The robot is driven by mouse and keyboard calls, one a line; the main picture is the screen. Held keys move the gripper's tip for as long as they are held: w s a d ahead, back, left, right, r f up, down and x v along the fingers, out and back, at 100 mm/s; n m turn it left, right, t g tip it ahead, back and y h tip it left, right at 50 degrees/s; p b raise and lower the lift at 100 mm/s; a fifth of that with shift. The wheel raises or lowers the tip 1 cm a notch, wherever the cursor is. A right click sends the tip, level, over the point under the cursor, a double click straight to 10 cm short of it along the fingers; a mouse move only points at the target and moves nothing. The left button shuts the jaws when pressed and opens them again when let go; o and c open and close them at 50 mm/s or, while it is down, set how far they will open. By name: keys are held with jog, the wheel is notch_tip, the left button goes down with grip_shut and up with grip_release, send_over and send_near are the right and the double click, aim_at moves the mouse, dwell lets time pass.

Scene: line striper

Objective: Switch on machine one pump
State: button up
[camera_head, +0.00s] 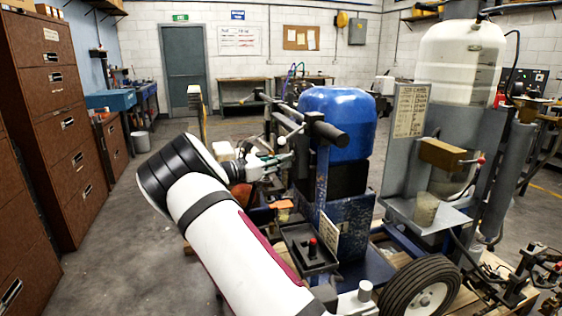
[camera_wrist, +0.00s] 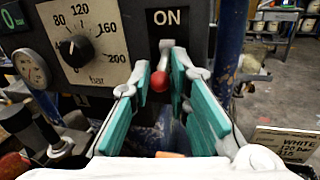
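A toggle lever with a red ball knob (camera_wrist: 159,81) projects from a dark panel (camera_wrist: 125,20) under a label reading ON. Its metal stem rises to just below the label. My gripper (camera_wrist: 161,73) is open, with its teal-padded fingers on either side of the lever and the knob between them. Small gaps seem to show beside the knob; contact cannot be told. In the head view, my gripper (camera_head: 268,162) is at the near side of the line striper with the blue tank (camera_head: 338,122); the lever is hidden there.
A pressure dial (camera_wrist: 75,47) and a round gauge (camera_wrist: 31,68) are left of the lever. A tag reading WHITE (camera_wrist: 285,142) is at lower right. A machine with a white tank (camera_head: 460,62) stands right of the blue one. Brown cabinets (camera_head: 45,120) line the left; the floor between is clear.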

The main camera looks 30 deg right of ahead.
grip_shut()
jog(key=shift+a+r, duration=0.1)
jog(key=shift+r+y, duration=0.25)
jog(key=shift+y, duration=0.35)
jog(key=r+m+y+p, duration=0.1)
jog(key=y, duration=0.2)
jog(key=shift+a+r+p, duration=0.1)
jog(key=shift+r+p, duration=0.05)
jog(key=shift+p, duration=0.2)
jog(key=y, duration=0.1)
jog(key=r+t+y+p, duration=0.1)
jog(key=y, duration=0.1)
jog(key=r+m+y+p, duration=0.1)
jog(key=y, duration=0.1)
jog(key=shift+w, duration=0.1)
jog(key=shift+t, duration=0.3)
jog(key=o, duration=0.7)
grip_release()
jog(key=shift+f+y, duration=0.1)
jog(key=shift+y, duration=0.2)
